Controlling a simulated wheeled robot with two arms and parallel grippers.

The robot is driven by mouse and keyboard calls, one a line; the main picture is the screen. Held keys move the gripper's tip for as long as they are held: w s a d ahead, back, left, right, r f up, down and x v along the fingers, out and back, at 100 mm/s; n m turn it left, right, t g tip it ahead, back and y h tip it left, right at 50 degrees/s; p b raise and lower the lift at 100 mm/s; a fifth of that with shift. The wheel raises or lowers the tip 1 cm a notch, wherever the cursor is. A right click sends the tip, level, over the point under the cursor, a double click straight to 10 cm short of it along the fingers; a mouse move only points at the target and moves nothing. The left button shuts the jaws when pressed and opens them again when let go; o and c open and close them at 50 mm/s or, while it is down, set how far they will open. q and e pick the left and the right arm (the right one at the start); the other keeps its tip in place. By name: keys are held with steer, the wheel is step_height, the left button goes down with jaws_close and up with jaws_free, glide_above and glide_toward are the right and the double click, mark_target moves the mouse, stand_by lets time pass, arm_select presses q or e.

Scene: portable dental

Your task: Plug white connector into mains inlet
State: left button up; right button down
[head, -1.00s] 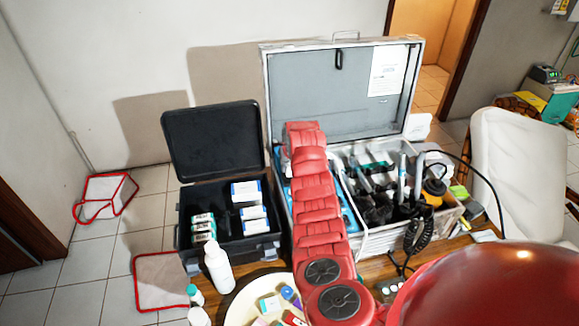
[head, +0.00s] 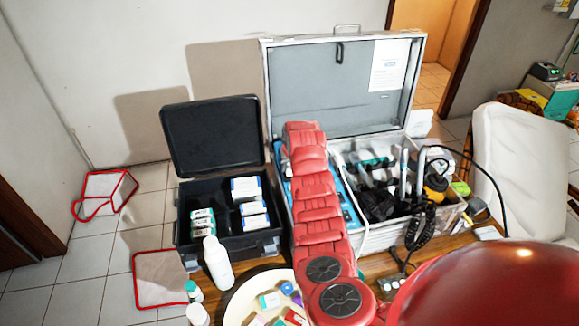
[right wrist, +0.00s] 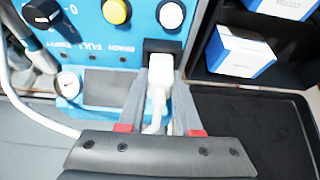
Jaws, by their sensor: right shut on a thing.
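The white connector (right wrist: 158,88) is between the fingers of my right gripper (right wrist: 160,80) in the right wrist view. The gripper is shut on it, and its white cord bends down between the fingers. The connector's front end is at a black socket (right wrist: 163,46), which looks like the mains inlet, on the blue panel (right wrist: 120,55). I cannot tell how deep it sits in the socket. In the head view my red right arm reaches over the open silver case and hides the connector and inlet. My left gripper is not in view.
The silver case (head: 345,85) has its lid up, with hoses and instruments in its right half. A black case (head: 208,145) with boxes stands left of it. A white bottle (head: 217,262) and a round tray (head: 237,302) are in front.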

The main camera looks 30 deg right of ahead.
steer(key=shift+s+f, duration=0.1)
steer(key=shift+f, duration=0.1)
stand_by(0.6)
steer(key=c, duration=0.5)
jaws_free()
steer(key=shift+s+f, duration=0.1)
steer(key=shift+f, duration=0.05)
steer(key=shift+a, duration=0.25)
steer(key=shift+b, duration=0.3)
steer(key=shift+r, duration=0.4)
steer(key=shift+d+b+v, duration=0.15)
steer(key=shift+b+v, duration=0.15)
steer(key=shift+v, duration=4)
steer(key=shift+d+b+v, duration=0.15)
steer(key=shift+b+v, duration=0.1)
steer(key=shift+v, duration=4)
